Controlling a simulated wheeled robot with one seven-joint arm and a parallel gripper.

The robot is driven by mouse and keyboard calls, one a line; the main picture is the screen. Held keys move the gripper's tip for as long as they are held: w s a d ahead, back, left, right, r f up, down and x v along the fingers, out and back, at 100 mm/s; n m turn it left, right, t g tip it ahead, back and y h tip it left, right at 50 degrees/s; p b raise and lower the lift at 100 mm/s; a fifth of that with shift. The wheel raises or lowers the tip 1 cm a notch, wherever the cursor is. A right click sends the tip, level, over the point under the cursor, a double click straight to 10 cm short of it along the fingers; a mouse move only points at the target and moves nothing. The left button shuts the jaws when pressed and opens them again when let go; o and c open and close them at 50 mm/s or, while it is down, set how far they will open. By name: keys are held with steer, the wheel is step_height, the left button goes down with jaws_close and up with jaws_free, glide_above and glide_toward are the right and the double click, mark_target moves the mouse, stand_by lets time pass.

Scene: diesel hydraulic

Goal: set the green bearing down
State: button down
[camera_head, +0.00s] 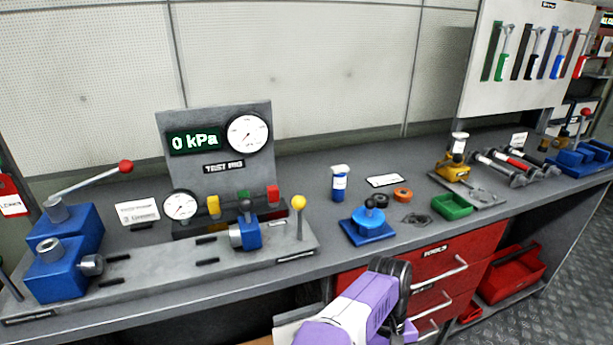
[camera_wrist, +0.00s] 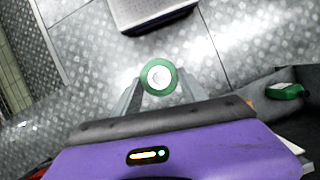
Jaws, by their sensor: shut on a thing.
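The green bearing (camera_wrist: 172,71) shows in the wrist view as a round green ring with a pale centre. My gripper (camera_wrist: 159,85) is shut on it, with a grey finger on either side. Patterned metal floor shows behind the bearing, so it is held clear of any bench surface in that view. In the head view my purple and white arm is at the bottom centre, in front of the red drawers. The bearing and fingertips cannot be made out there.
The grey bench (camera_head: 330,235) carries a test rig (camera_head: 225,150), a blue fixture (camera_head: 368,225), an orange ring (camera_head: 402,194), a green tray (camera_head: 452,206) and a yellow jack (camera_head: 455,165). Red drawers (camera_head: 440,265) sit under it. A small green object (camera_wrist: 286,91) shows right in the wrist view.

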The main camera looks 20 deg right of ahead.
steer(key=a+f+n, duration=0.1)
steer(key=a+f, duration=0.1)
steer(key=a, duration=0.4)
steer(key=shift+a+h+b, duration=0.3)
steer(key=shift+a+b, duration=0.1)
steer(key=shift+b, duration=0.05)
steer(key=shift+s+f, duration=0.1)
steer(key=shift+f, duration=0.05)
stand_by(0.5)
